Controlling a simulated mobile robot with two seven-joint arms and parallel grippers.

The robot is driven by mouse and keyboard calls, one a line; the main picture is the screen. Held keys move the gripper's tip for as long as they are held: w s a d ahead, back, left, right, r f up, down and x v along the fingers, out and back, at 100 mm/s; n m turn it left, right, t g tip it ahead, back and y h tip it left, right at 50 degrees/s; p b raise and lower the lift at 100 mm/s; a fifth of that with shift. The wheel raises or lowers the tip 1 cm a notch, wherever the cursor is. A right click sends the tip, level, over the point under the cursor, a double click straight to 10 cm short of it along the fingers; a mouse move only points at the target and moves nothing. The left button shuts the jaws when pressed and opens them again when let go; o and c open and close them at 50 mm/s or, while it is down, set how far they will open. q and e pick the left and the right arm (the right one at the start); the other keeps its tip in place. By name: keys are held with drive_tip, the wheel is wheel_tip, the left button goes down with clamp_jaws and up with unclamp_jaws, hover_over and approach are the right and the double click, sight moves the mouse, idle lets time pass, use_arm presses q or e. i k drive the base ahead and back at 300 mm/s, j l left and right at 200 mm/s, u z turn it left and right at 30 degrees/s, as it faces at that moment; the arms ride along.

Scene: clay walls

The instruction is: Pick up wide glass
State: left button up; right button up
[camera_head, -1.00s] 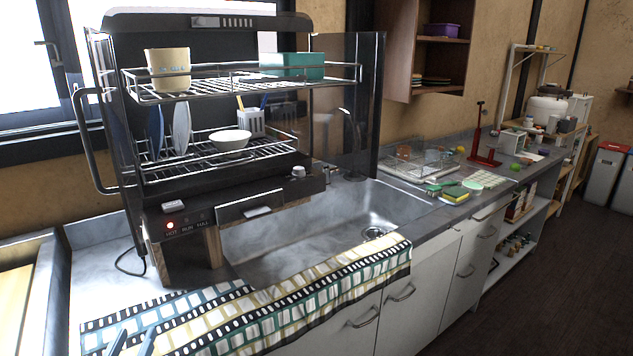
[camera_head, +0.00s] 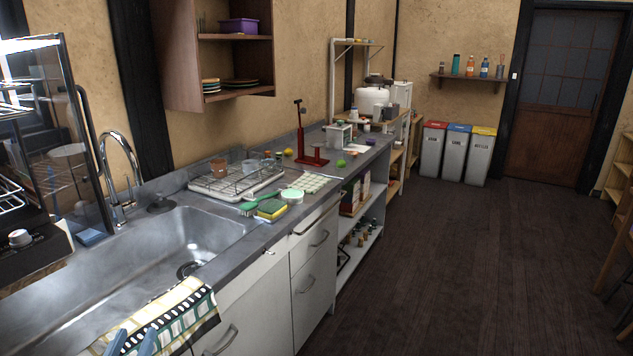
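On the drying rack (camera_head: 205,186) in the head view stand a reddish-brown cup (camera_head: 219,167) and a small clear glass-like vessel (camera_head: 250,166). They are small, and I cannot tell for sure which is the wide glass. My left gripper (camera_head: 131,343) shows at the bottom left edge, over the checked cloth (camera_head: 185,310). Its two blue-grey fingers are apart with nothing seen between them, far from the rack. My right gripper is not in view.
The steel sink (camera_head: 150,250) and tall tap (camera_head: 120,170) lie left of the rack. A sponge (camera_head: 271,209), a green brush (camera_head: 258,203) and a red stand (camera_head: 312,148) are on the counter. Several bins (camera_head: 455,152) stand at the back.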

sight(266, 158)
drive_tip(key=i+l+z, duration=0.4)
drive_tip(key=i, duration=0.25)
drive_tip(key=i+z, duration=0.4)
drive_tip(key=i, duration=0.25)
drive_tip(key=i+u, duration=0.15)
drive_tip(key=i, duration=0.4)
drive_tip(key=i+l+u, duration=0.15)
drive_tip(key=i, duration=0.4)
drive_tip(key=i+u, duration=0.15)
drive_tip(key=i, duration=0.4)
drive_tip(key=i+u, duration=0.3)
drive_tip(key=u, duration=0.2)
drive_tip(key=i+u, duration=0.3)
drive_tip(key=u, duration=0.15)
drive_tip(key=i+l+u, duration=0.15)
drive_tip(key=i+u, duration=0.15)
drive_tip(key=u, duration=0.2)
